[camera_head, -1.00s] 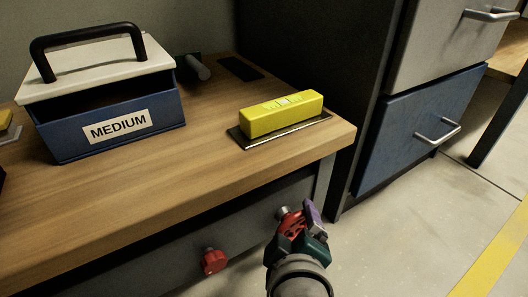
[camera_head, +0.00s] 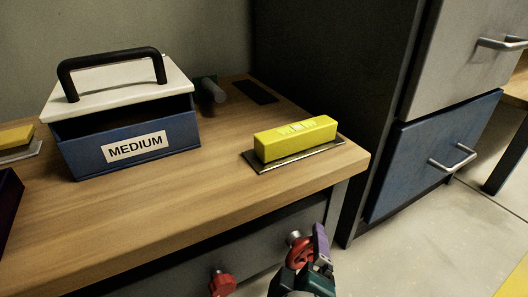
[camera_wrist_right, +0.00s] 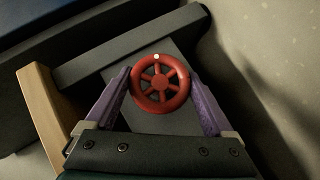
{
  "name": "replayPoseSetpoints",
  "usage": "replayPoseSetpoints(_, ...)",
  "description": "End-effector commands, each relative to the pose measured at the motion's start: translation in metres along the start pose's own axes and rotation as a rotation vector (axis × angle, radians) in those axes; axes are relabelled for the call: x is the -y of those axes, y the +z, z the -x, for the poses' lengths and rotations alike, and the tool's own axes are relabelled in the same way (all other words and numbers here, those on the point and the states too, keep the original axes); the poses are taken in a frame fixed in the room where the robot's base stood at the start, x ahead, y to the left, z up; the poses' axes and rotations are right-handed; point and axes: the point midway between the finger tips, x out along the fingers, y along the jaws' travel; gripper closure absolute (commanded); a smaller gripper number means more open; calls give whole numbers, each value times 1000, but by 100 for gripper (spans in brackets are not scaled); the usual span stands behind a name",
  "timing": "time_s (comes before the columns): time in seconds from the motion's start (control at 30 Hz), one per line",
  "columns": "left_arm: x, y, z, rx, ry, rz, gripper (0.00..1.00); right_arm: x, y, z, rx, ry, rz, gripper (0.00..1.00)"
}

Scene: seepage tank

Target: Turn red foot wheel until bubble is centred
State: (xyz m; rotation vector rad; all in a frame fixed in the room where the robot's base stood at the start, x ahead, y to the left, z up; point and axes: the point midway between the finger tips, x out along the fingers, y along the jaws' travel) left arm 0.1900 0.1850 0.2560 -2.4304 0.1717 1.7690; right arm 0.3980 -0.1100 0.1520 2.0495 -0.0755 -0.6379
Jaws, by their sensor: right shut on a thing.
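The red foot wheel (camera_wrist_right: 160,84) is a spoked ring with a pale dot on its rim. In the right wrist view it lies between the two purple fingers of my right gripper (camera_wrist_right: 160,92), which is shut on it. In the head view the wheel (camera_head: 298,251) shows below the bench's front right corner, partly covered by my right gripper (camera_head: 308,252). The yellow spirit level (camera_head: 296,139) lies on a dark plate (camera_head: 329,152) on the bench. The bubble is too small to make out. My left gripper is not in view.
A red knob (camera_head: 222,284) sits further left under the bench top (camera_head: 190,212). A blue box labelled MEDIUM (camera_head: 136,145), with a white lid and black handle, stands on the bench. A cabinet with a blue drawer (camera_head: 430,155) stands at the right.

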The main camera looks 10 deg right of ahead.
Motion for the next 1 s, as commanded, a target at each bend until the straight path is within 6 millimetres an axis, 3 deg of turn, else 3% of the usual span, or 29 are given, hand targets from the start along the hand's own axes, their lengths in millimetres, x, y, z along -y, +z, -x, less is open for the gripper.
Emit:
replayPoseSetpoints(0.07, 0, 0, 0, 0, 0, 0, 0, 0, 0, 0, 1, -1, 0, 68)
replayPoseSetpoints(0.1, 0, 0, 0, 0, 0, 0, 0, 0, 0, 0, 1, -1, 0, 9)
replayPoseSetpoints(0.17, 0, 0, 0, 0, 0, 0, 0, 0, 0, 0, 1, -1, 0, 2)
replayPoseSetpoints(0.5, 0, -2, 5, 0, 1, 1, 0, -1, 0, 6, 1, -3, 0, 0)
replayPoseSetpoints(0.8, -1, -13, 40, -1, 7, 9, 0, -4, -2, 64, 1, -5, 0, 0)
replayPoseSetpoints(1.0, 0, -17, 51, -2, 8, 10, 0, -2, -1, 92, 1, -3, 0, 0)
